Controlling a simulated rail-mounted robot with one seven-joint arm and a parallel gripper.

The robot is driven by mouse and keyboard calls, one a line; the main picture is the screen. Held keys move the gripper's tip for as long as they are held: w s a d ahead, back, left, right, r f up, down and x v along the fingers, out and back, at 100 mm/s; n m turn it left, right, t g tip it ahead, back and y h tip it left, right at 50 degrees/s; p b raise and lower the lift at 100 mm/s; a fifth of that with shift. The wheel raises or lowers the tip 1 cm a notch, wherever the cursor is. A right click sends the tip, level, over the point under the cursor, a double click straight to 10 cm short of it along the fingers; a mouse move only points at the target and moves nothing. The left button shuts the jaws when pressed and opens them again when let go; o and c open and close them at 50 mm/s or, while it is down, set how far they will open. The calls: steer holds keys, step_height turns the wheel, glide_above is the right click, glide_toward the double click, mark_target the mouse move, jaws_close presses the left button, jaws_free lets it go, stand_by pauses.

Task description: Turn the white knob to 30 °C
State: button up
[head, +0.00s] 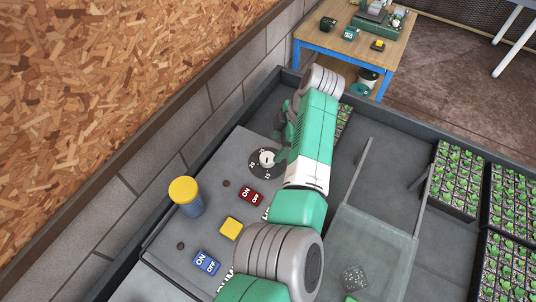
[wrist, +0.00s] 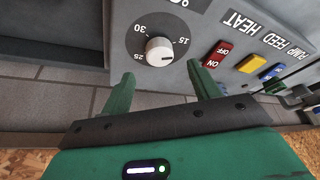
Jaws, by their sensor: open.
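The white knob (wrist: 158,50) sits at the middle of a round black dial (wrist: 133,39) on a grey panel. In the wrist view the dial shows 30, 25 and 15; a small dark mark shows on the knob, but I cannot tell which number it points to. The knob also shows in the head view (head: 267,157), left of my arm. My gripper (wrist: 163,84) is open and empty. Its two green fingers are spread, with the knob ahead and roughly between them in the picture, apparently apart from it. In the head view the fingers are mostly hidden.
A blue cylinder with a yellow top (head: 186,196) stands on the panel's left. A clear box (head: 375,250) and seedling trays (head: 459,178) are to the right.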

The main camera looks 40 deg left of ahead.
mark_target(269, 157)
steer(key=x, duration=0.6)
steer(key=shift+s+a+f+b, duration=0.1)
steer(key=shift+s+f+b, duration=0.1)
steer(key=shift+b, duration=0.2)
steer(key=shift+w, duration=0.1)
steer(key=c, duration=1)
